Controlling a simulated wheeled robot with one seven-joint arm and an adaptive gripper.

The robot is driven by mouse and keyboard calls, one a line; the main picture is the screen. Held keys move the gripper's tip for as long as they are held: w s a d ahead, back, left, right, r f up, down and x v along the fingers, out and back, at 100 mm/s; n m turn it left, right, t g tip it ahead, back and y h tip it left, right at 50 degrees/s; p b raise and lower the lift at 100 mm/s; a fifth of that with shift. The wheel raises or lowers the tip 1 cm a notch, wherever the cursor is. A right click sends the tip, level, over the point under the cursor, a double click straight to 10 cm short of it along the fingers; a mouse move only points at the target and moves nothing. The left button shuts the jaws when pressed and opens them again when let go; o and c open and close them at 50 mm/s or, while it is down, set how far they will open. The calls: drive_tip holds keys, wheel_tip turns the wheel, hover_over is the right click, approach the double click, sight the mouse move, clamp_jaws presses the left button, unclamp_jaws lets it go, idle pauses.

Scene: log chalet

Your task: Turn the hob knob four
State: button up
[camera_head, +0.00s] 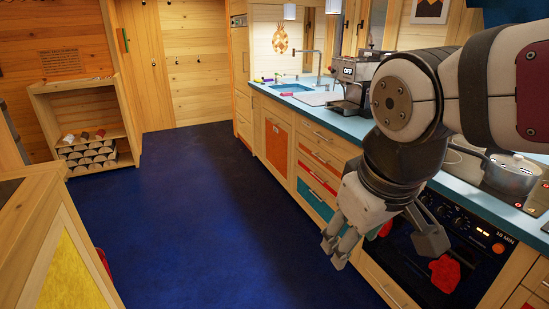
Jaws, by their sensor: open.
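The oven front's dark control panel (462,220) carries a row of small hob knobs (443,211). They are small and partly hidden behind my gripper, and I cannot tell which is knob four. The hob (537,200) above holds a steel pot (511,178). My gripper (386,247) points down in front of the cabinets and oven, left of most of the panel. Its fingers are spread apart, with nothing seen between them.
A red mitt (445,273) hangs on the oven door. A coffee machine (358,84) showing "OFF" stands on the blue counter (313,107). The blue floor (195,210) is clear in the middle. A wooden unit (62,265) stands at left front, a low shelf (84,84) behind.

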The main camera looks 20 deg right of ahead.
drive_tip(key=w+d+f+n+g+h+b, duration=0.1)
drive_tip(key=w+d+f+n+h+b, duration=0.2)
drive_tip(key=w+d, duration=0.4)
drive_tip(key=w+d+f+n+g+h+b, duration=0.1)
drive_tip(key=w+d+f+n+g+b, duration=0.1)
drive_tip(key=w+d+f, duration=0.45)
drive_tip(key=n+h+b, duration=1.3)
drive_tip(key=n, duration=1.7)
approach(421, 201)
drive_tip(key=shift+n+t, duration=0.3)
drive_tip(key=shift+t, duration=0.3)
drive_tip(key=d+b, duration=0.3)
drive_tip(key=d, duration=0.6)
drive_tip(key=shift+d+r, duration=0.15)
drive_tip(key=shift+d, duration=0.2)
drive_tip(key=c, duration=1.2)
